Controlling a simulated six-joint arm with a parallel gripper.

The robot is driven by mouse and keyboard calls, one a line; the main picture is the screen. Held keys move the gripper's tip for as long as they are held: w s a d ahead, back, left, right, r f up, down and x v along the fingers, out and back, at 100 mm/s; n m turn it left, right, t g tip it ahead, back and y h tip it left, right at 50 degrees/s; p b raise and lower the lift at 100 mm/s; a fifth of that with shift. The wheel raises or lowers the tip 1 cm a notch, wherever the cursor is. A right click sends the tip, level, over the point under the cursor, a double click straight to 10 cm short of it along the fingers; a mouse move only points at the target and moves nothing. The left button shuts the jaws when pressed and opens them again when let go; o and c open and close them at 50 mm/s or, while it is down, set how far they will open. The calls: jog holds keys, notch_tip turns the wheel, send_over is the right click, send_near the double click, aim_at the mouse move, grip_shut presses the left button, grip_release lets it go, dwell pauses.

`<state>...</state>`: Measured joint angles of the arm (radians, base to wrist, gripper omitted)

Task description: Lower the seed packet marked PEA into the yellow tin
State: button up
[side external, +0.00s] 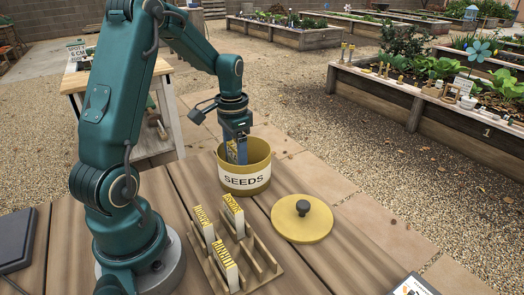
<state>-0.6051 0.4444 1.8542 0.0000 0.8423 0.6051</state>
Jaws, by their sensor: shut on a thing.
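The yellow tin (262,184) stands open on the wooden table with a white label reading SEEDS. My gripper (237,134) is above the tin's mouth, pointing down. It is shut on a blue seed packet with yellow marking (238,152). The packet hangs upright, with its lower part inside the tin's opening. Its lower end is hidden by the tin's front wall, and I cannot read its name or tell whether it touches the bottom.
A wooden rack (262,256) in front of the tin holds several white packets with yellow faces (227,268). A yellow lid with a dark knob (302,226) lies flat to the right of the tin. A dark flat object (15,240) is at the left edge.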

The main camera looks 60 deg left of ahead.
jog(key=shift+f, duration=1.6)
dwell(0.6)
jog(key=o, duration=1.3)
